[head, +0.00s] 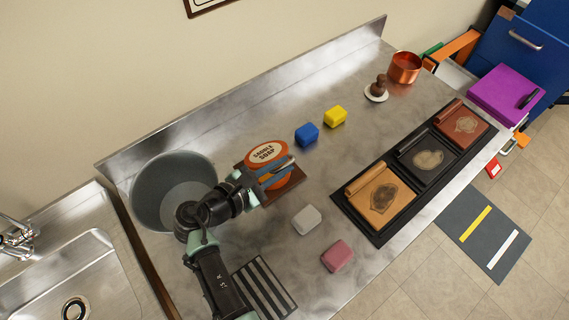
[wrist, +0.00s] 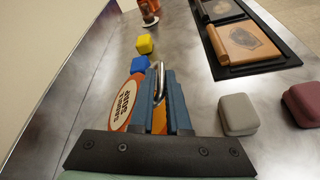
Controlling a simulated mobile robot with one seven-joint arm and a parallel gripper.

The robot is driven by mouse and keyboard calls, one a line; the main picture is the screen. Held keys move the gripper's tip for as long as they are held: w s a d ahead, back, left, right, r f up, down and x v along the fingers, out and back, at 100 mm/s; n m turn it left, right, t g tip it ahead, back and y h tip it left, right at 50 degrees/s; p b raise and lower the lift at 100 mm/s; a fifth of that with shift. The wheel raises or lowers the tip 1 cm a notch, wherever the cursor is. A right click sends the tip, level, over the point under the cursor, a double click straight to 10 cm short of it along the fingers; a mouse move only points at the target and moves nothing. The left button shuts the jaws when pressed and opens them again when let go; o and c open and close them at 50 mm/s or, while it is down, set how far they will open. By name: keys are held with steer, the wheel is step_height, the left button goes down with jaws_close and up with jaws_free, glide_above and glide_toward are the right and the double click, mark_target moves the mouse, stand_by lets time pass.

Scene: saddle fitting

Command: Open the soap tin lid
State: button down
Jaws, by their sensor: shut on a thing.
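The round orange soap tin (head: 267,153) has a white oval "Saddle Soap" label and sits on a brown wooden board (head: 297,183). Its labelled top also shows in the wrist view (wrist: 123,104). My gripper (head: 279,169) reaches over the tin from the lower left and covers part of it. In the wrist view its blue fingers (wrist: 160,92) are shut on a shiny metal handle (wrist: 160,76) at the tin's lid. The fingers hide the handle's lower part and some of the tin. I cannot tell whether the lid is raised.
A grey bucket (head: 158,194) stands left of the tin. Blue (head: 306,134), yellow (head: 335,116), white (head: 307,220) and pink (head: 337,255) blocks lie around it. A black tray (head: 366,226) with leather pieces is at right. Bare steel lies between.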

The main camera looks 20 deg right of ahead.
mark_target(269, 160)
steer(key=w+r+n, duration=0.1)
steer(key=w+a+r+n+g+p, duration=0.1)
steer(key=r, duration=0.1)
steer(key=w+r+n+g+p, duration=0.1)
steer(key=w, duration=0.1)
steer(key=shift+w+a+r+h, duration=0.1)
steer(key=shift+a+r+h, duration=0.1)
steer(key=shift+a+h, duration=0.1)
steer(key=w+a+r+n+g+b, duration=0.1)
steer(key=w+a+n+b, duration=0.1)
steer(key=w+b, duration=0.6)
steer(key=shift+a+r+b, duration=0.4)
steer(key=shift+a+b, duration=0.3)
steer(key=shift+b, duration=0.15)
steer(key=c, duration=0.9)
jaws_free()
steer(key=shift+w+h, duration=0.1)
steer(key=shift+h, duration=0.2)
steer(key=shift+r, duration=0.1)
